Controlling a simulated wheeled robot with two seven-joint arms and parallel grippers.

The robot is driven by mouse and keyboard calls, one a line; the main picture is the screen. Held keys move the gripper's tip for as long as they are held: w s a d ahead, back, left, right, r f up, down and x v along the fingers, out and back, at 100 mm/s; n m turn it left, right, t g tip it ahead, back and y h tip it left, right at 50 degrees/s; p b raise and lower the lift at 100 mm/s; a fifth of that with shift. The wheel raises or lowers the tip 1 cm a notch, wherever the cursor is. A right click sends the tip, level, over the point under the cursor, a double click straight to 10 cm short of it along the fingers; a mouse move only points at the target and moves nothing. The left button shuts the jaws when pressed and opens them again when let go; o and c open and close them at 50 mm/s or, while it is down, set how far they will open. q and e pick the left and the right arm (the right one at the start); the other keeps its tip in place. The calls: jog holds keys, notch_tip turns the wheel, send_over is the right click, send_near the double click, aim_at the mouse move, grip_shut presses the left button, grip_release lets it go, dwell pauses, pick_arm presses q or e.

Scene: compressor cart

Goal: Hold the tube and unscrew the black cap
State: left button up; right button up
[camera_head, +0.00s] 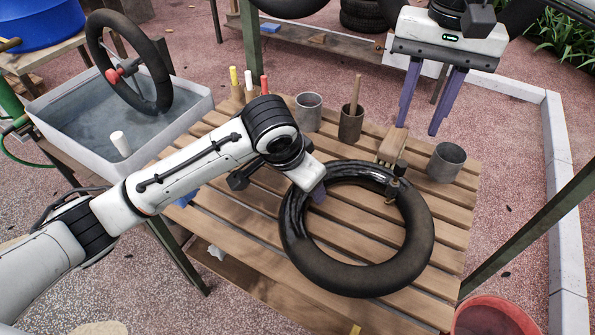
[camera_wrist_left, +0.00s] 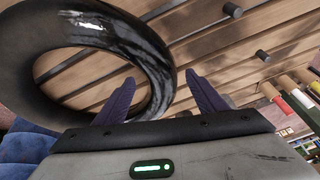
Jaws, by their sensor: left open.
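The black tube (camera_head: 365,277) lies flat on the slatted wooden table. It also shows in the left wrist view (camera_wrist_left: 160,50). A small valve fitting (camera_head: 392,188) shows on its right inner side; I cannot make out the black cap clearly. My left gripper (camera_head: 318,194) is at the upper-left part of the ring, mostly hidden by its own wrist. In the left wrist view its fingers (camera_wrist_left: 161,95) are apart, with the tube just beyond them; contact cannot be told. My right gripper (camera_head: 420,130) is open and empty, above the table's back edge, pointing down.
Metal cups (camera_head: 309,112) and a cup with a wooden stick (camera_head: 351,122) stand along the back. Another cup (camera_head: 446,161) is at the right corner, near a wooden block (camera_head: 391,148). Several coloured markers (camera_head: 249,84) stand at the back left. A water tub (camera_head: 75,130) is left.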

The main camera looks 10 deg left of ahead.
pick_arm(q)
jog(key=shift+x, duration=1.75)
jog(key=c, duration=1.4)
jog(key=shift+o, duration=0.2)
